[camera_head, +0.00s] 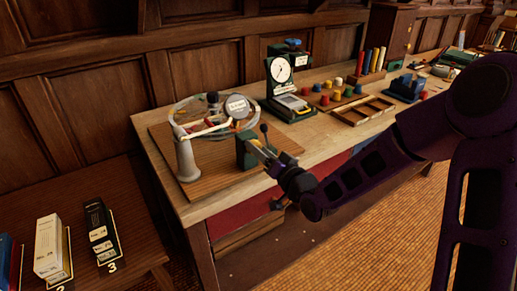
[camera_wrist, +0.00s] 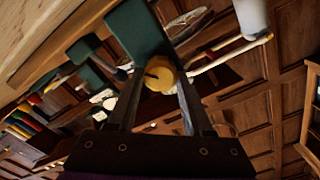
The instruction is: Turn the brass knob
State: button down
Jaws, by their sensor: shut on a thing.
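The brass knob (camera_wrist: 160,75) shows in the wrist view as a round yellow piece with a dark mark on its face. It sits at the green block (camera_wrist: 135,28). My gripper (camera_wrist: 158,82) is shut on the knob, with one finger on each side of it. In the head view my gripper (camera_head: 266,153) reaches from the right to the green block (camera_head: 247,152), which stands on a wooden board (camera_head: 215,178). The knob is mostly hidden there by the fingers.
A grey post (camera_head: 186,160) and a coiled clear hose (camera_head: 187,112) share the board. A black-tipped lever (camera_head: 265,130) rises close to my gripper. A dial gauge stand (camera_head: 285,85) and wooden tray (camera_head: 362,110) stand farther right. The floor (camera_head: 345,240) in front is clear.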

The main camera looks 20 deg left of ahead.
jog(key=shift+w+f+m+p, duration=0.1)
jog(key=shift+m+p, duration=0.7)
jog(key=shift+m, duration=3.3)
jog(key=shift+f+m+p, duration=0.1)
jog(key=shift+m+p, duration=0.65)
jog(key=shift+m, duration=3.35)
jog(key=shift+c, duration=1.5)
grip_release()
jog(key=shift+f, duration=0.1)
jog(key=shift+d, duration=0.1)
